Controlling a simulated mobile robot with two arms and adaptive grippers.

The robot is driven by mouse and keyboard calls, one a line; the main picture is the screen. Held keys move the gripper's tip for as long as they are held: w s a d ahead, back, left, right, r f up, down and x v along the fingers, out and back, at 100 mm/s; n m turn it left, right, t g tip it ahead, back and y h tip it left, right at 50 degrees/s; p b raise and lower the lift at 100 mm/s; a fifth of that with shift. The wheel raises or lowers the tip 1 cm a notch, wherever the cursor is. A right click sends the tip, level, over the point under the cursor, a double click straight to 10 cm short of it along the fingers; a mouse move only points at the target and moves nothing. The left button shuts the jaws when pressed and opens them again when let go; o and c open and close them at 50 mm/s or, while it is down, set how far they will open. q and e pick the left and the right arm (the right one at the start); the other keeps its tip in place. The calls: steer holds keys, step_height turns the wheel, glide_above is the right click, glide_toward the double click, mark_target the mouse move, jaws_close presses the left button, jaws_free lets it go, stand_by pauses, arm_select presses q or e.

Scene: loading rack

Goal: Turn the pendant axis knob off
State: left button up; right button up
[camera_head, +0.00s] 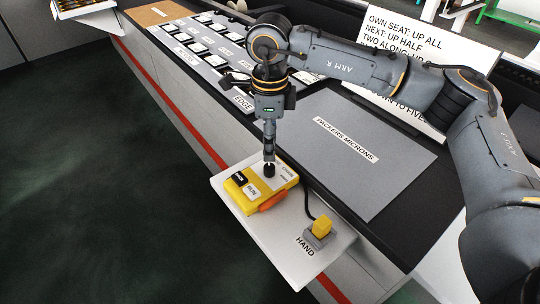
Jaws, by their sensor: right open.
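The yellow pendant (241,201) lies on a pale shelf (297,267) at the front of the bench. Its top carries a small black knob (269,169) at the back, a black labelled patch (239,178), a white labelled patch (252,192) and an orange part (272,201) on the right side. My right gripper (269,158) points straight down, with its fingertips right at the top of the knob. It is open, seen edge-on, so whether the fingers touch or flank the knob cannot be told. The knob's pointer direction is too small to read. My left gripper is out of view.
A yellow block in a grey holder (319,237) stands on the shelf's right, by the "HAND" label, with a black cable behind. A grey "PACKERS MICRONS" mat (380,175) lies bare on the bench. A lettered sign (400,45) stands behind my right arm.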

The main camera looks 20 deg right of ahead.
steer(key=shift+r, duration=2.4)
